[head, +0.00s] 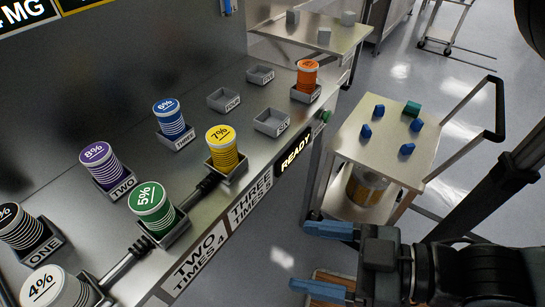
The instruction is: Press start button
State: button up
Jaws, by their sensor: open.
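A small green button (324,116) sits on the front edge of the steel bench, just beyond the black READY sign (295,150). I take it for the start button; any label on it is too small to read. My gripper (322,261) is at the lower right in the head view, with its two blue fingers spread apart and nothing between them. It is over the floor in front of the bench, well apart from the green button.
The bench (225,201) holds colored canisters in trays, including a yellow one (223,148) and an orange one (307,75). A cart (392,146) with several blue pieces and a teal block stands right of the button. Floor shows between bench and gripper.

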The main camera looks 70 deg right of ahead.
aim_at(326, 117)
jog(key=z, duration=0.95)
jog(key=k+l+z, duration=0.1)
jog(key=k, duration=0.3)
jog(key=k+l+z, duration=0.15)
jog(key=k+l, duration=0.2)
